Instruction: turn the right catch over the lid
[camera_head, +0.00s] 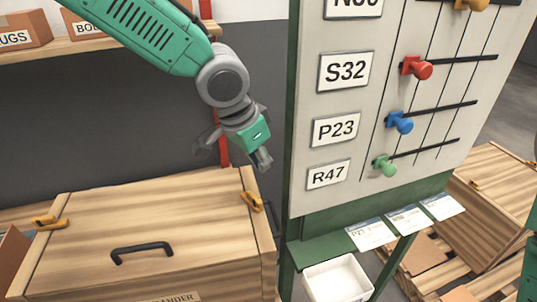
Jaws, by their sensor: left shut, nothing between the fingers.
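A wooden crate has a wooden lid (160,215) with a black handle (141,251). The orange right catch (252,202) sits at the lid's right edge, slanted along the rim; I cannot tell how far it reaches over the lid. The orange left catch (49,222) lies across the lid's left edge. My left gripper (264,160) comes down from the upper left and is shut and empty. In the picture it is just above the right catch, apart from it. My right gripper is not in view.
A grey board (345,100) with labels and coloured knobs stands close right of the crate. Below it are a green shelf with cards (407,219) and a white bin (338,279). Wooden crates (490,215) stand at right. A shelf with boxes (85,45) is behind.

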